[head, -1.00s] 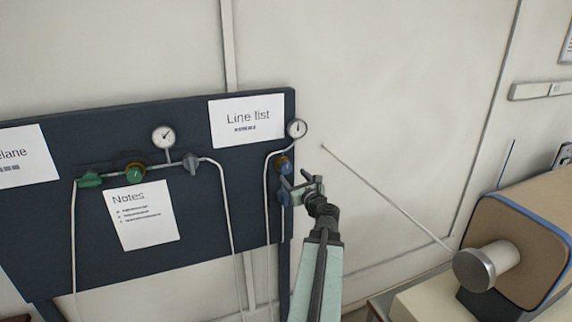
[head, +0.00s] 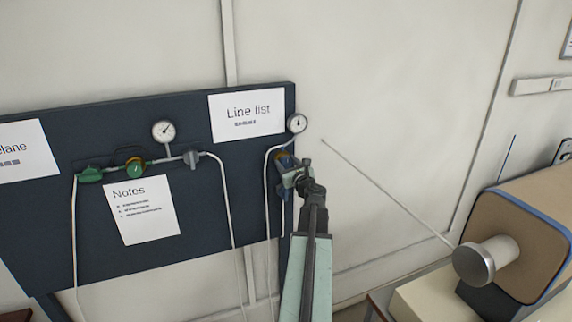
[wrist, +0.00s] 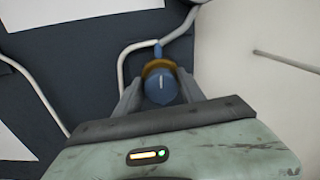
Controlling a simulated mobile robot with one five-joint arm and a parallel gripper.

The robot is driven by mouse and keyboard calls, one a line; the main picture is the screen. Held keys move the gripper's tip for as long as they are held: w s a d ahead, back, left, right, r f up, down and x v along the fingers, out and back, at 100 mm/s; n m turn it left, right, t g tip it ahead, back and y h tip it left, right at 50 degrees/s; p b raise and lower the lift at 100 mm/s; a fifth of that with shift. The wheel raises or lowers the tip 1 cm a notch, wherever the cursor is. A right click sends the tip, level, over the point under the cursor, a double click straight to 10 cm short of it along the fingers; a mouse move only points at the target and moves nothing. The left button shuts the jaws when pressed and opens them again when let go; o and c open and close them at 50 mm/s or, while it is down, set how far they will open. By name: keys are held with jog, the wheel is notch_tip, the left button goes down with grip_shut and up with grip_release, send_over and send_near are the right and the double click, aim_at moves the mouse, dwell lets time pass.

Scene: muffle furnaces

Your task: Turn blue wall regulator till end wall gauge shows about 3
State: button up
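The blue wall regulator is a blue knob (wrist: 160,88) with a white mark pointing nearly straight up and an orange-brown collar behind it. My gripper (wrist: 160,92) is at the regulator, with one grey finger on each side of the knob. I cannot tell whether the fingers press on it. In the head view my gripper (head: 292,176) covers most of the knob, at the board's right edge. The end wall gauge (head: 297,123) is a small round white dial above it. Its needle points roughly upward; the numbers are too small to read.
The dark board (head: 190,240) also carries a second gauge (head: 163,131), a green knob (head: 135,168), a grey-blue valve (head: 191,158) and thin pipes. A pipe (wrist: 130,55) runs close to the knob. A furnace (head: 525,215) stands at right, with a thin rod rising beside it.

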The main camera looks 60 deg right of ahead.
grip_shut()
jog(key=c, duration=0.8)
grip_release()
jog(key=shift+n, duration=0.3)
jog(key=o, duration=1.3)
jog(key=shift+o, duration=0.2)
jog(key=v, duration=0.7)
jog(key=shift+s+a, duration=0.25)
jog(key=shift+a, duration=0.05)
